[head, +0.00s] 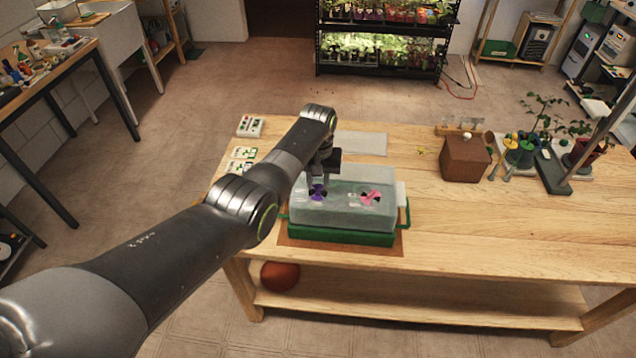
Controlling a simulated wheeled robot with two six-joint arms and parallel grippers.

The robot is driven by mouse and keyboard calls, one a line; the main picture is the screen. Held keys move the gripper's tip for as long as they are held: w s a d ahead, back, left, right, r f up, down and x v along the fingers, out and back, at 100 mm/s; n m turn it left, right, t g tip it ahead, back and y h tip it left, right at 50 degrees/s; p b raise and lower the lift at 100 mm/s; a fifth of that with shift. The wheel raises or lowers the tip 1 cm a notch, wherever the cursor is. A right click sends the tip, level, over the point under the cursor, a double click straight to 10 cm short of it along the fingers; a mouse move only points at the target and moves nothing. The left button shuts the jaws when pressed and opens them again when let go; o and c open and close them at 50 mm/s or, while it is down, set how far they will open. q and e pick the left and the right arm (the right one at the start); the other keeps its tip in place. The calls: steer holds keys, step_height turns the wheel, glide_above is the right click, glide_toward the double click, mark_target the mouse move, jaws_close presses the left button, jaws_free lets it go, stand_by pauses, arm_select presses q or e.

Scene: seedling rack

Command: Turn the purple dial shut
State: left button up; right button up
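A clear-lidded propagator box with a green base (342,236) stands on a brown mat at the front left of the wooden table. The purple dial (318,191) is on the left of its lid, partly hidden by my gripper. A pink dial (371,197) is on the right of the lid. My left gripper (318,184) points down right at the purple dial, with its fingers at or around it. The fingers are too small and dark to tell whether they are open or shut, or touching the dial. My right gripper is not in view.
A brown box (466,158) and a tray of potted plants and tools (525,150) stand on the right of the table. Cards (241,157) lie at its left edge. A pale sheet (361,143) lies behind the propagator. The table's front right is clear.

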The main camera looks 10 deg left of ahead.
arm_select(q)
steer(key=shift+f, duration=0.35)
jaws_close()
